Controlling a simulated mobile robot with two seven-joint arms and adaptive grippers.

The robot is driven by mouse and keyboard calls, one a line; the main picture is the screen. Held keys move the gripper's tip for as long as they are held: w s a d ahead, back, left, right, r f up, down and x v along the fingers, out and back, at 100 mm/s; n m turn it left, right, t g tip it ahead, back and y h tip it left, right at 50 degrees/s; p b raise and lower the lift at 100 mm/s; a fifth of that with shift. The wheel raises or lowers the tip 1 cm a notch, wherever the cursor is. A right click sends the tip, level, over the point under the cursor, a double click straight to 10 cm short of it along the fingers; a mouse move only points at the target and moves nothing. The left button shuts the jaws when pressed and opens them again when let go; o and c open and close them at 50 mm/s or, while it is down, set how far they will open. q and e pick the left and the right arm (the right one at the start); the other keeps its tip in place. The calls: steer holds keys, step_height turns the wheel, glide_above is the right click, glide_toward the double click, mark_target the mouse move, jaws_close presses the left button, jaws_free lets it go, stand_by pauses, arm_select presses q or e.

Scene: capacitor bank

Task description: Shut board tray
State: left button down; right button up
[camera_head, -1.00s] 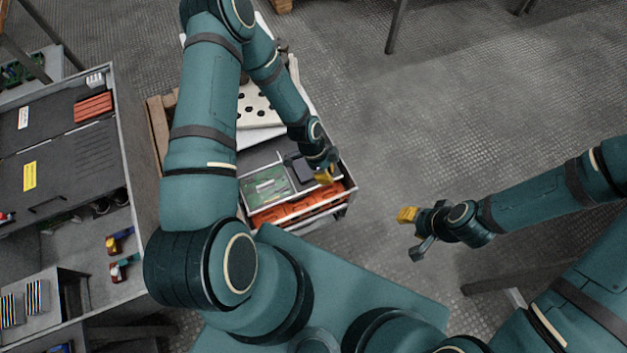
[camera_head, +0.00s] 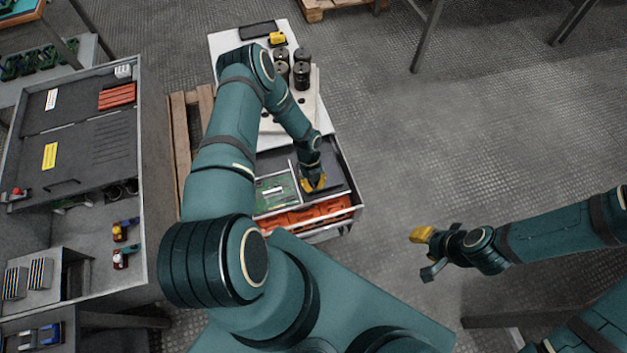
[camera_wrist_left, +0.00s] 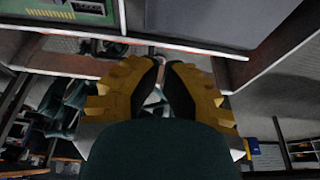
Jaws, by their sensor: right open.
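The board tray (camera_head: 337,201) is pulled out of the low cabinet, open at the top. A green circuit board (camera_head: 276,194) lies in its left compartment, and a dark flat piece (camera_head: 337,178) fills the right one. My left gripper (camera_head: 314,184) hangs at the tray's front edge, by the dark piece. In the left wrist view its yellow fingertips (camera_wrist_left: 163,64) are nearly together with nothing seen between them, just below the tray rim (camera_wrist_left: 190,46). Contact with the rim cannot be told. My right gripper (camera_head: 427,252) is open and empty, over the floor to the right.
A lower drawer with orange parts (camera_head: 310,214) shows below the tray. Dark cylinders (camera_head: 301,75) stand on the cabinet top (camera_head: 226,47). A wooden pallet (camera_head: 180,140) is left of the cabinet, and a grey workbench (camera_head: 145,200) stands further left.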

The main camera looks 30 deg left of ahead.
mark_target(316, 200)
arm_select(q)
steer(key=b+x, duration=0.1)
steer(key=x, duration=0.4)
steer(key=shift+s+d+f, duration=0.1)
steer(key=shift+f, duration=0.25)
